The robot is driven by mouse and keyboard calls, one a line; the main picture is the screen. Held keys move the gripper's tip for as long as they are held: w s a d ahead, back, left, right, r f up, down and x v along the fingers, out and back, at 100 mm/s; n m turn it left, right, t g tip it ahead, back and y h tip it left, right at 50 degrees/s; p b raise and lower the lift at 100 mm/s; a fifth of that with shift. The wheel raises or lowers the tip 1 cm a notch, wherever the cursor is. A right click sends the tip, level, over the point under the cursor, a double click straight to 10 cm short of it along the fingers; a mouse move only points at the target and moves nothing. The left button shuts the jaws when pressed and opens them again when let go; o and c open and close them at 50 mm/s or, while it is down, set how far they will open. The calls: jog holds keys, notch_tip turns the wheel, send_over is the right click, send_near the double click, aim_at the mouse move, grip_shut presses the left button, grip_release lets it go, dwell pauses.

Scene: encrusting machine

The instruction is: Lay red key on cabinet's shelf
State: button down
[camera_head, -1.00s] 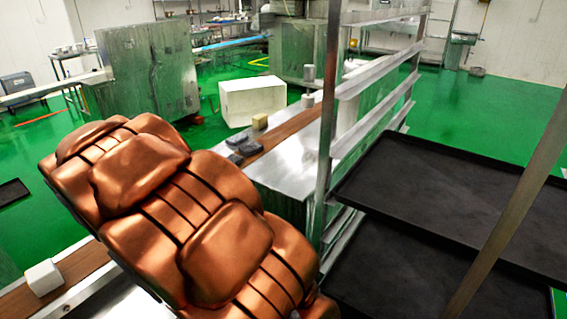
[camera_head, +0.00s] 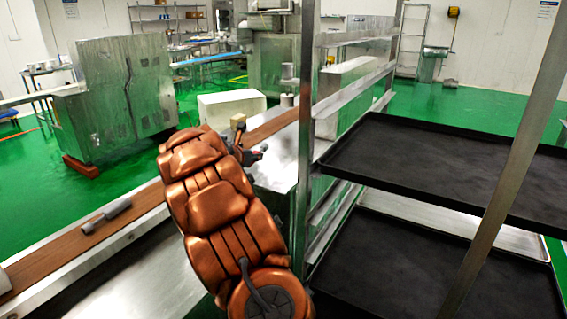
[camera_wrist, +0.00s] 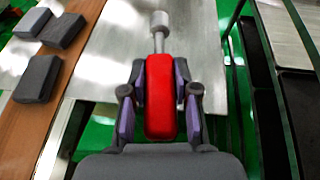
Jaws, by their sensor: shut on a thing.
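The red key (camera_wrist: 160,95) has a red handle, with a thin metal shank and pale round end pointing forward. My gripper (camera_wrist: 160,82) is shut on its red handle, one purple-sided finger on each side, in the wrist view. An open metal rack (camera_head: 305,130) with shelves stands right of my arm. I cannot tell for certain which piece is the cabinet.
Black trays (camera_head: 440,165) fill the rack at the right. Grey blocks (camera_wrist: 38,78) lie on a brown belt (camera_wrist: 18,125) left of my gripper in the wrist view. A grey roller-shaped piece (camera_head: 107,215) lies on the near belt. A large steel machine (camera_head: 120,95) stands at the left.

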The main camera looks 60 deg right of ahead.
jog(key=shift+m+g, duration=0.7)
jog(key=shift+g, duration=0.1)
jog(key=s+d+f, duration=0.1)
jog(key=d, duration=0.1)
jog(key=s+d+f+b, duration=0.1)
jog(key=s+d+f, duration=0.1)
jog(key=s+d+f+b, duration=0.1)
jog(key=d, duration=0.1)
jog(key=shift+s+d+f, duration=0.15)
jog(key=shift+s+f, duration=0.2)
jog(key=shift+s, duration=0.05)
jog(key=shift+d+f, duration=0.1)
jog(key=shift+d, duration=0.1)
jog(key=p, duration=0.2)
send_over(273, 162)
jog(key=s+a, duration=0.2)
jog(key=a, duration=0.1)
jog(key=shift+d+f, duration=0.15)
jog(key=shift+f, duration=0.3)
jog(key=shift+w+d+f, duration=0.1)
jog(key=shift+d+f, duration=0.05)
jog(key=shift+d, duration=0.15)
jog(key=shift+w+d, duration=0.15)
jog(key=shift+d, duration=0.1)
jog(key=shift+w+d+p, duration=0.5)
jog(key=shift+w+d, duration=0.25)
jog(key=shift+d, duration=0.1)
